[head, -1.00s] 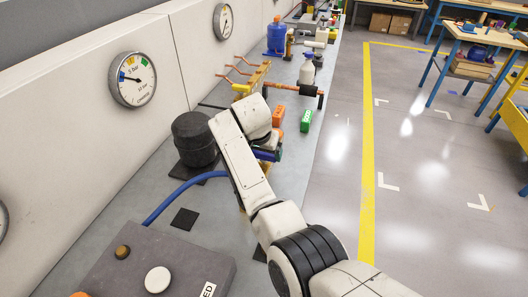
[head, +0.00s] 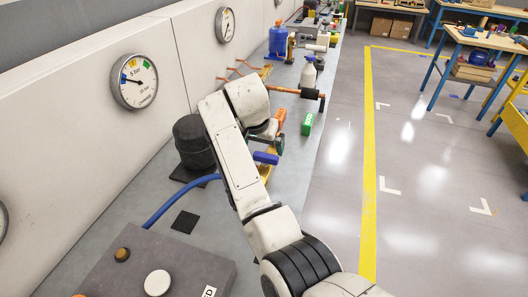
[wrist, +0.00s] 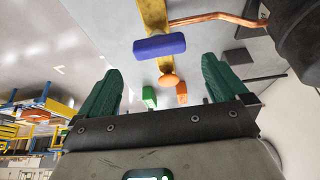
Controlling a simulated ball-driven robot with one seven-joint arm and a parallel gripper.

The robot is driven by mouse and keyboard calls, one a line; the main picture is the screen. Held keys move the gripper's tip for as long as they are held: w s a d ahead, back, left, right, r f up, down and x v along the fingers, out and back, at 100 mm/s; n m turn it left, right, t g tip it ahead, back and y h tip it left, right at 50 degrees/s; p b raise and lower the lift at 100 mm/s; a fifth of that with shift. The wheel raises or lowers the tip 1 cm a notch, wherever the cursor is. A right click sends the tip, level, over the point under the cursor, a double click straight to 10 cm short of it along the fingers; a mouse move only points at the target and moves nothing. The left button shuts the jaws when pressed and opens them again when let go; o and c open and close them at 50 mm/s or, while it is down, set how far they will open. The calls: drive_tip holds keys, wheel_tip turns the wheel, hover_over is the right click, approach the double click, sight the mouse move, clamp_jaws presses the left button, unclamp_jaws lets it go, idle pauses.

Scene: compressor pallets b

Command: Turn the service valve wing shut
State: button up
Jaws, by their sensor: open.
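A blue bar-shaped handle (head: 266,157), which looks like the valve wing, sits on a yellow bracket (head: 265,172) just right of my arm in the head view. In the wrist view the blue bar (wrist: 160,46) lies crosswise over the yellow strip (wrist: 153,14), beyond and between my fingertips. My gripper (wrist: 161,65) is open with its two green fingers apart and nothing between them. I see no contact with the bar. In the head view my arm hides most of my gripper.
A black compressor (head: 193,142) stands left of my arm, with a blue hose (head: 178,198) below it. An orange block (head: 281,115) and a green box (head: 307,123) stand beyond the handle. Copper pipe (wrist: 215,20) runs beside the bar.

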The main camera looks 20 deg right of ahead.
drive_tip(key=shift+v, duration=1.95)
